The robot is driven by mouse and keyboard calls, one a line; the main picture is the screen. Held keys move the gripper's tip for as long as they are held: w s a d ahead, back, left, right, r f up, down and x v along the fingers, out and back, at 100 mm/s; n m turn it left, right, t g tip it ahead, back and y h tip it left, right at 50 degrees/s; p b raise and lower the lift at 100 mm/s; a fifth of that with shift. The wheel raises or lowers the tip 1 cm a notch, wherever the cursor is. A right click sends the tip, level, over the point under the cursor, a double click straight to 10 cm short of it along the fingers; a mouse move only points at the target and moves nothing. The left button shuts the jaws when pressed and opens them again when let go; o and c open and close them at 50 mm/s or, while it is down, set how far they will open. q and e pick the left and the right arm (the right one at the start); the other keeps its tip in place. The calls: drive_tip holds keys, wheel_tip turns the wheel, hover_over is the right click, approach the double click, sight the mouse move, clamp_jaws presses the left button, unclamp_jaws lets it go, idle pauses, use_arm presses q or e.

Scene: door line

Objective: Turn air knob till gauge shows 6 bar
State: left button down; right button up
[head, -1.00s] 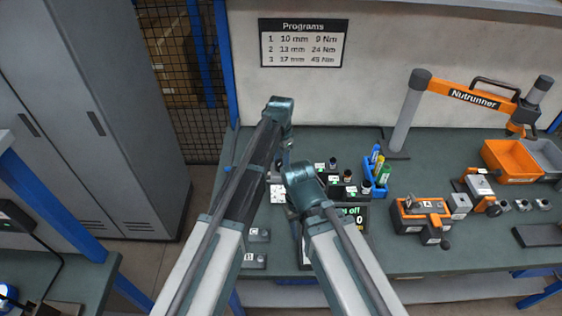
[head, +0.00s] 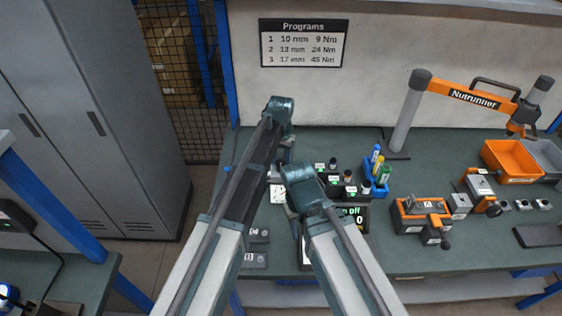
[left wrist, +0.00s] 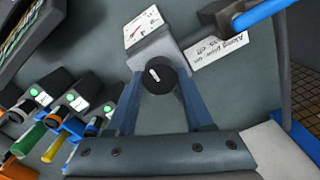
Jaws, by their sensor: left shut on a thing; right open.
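In the left wrist view a pale block carries a white gauge (left wrist: 143,27) on its top and a round black knob (left wrist: 158,79) with a white mark on its front. The gauge face is tilted and too small for me to read its needle. My left gripper (left wrist: 160,84) has its two blue fingers shut on the knob, one on each side. In the head view my left gripper (head: 284,152) is low over the bench, partly hidden by its arm. My right gripper (head: 293,212) is open, nearer the front and mostly hidden behind its own wrist.
A blue handle (left wrist: 258,13) and an "Along pipe = on" label (left wrist: 221,46) lie close right of the gauge. Several small devices with green lights (left wrist: 76,101) stand left. A blue bottle tray (head: 374,190), an orange fixture (head: 420,216) and a nutrunner arm (head: 460,95) stand right.

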sight(281, 162)
use_arm(q)
drive_tip(key=shift+c, duration=1.4)
unclamp_jaws()
wheel_tip(281, 162, up, 14)
drive_tip(key=p, duration=1.4)
drive_tip(key=shift+f, duration=0.15)
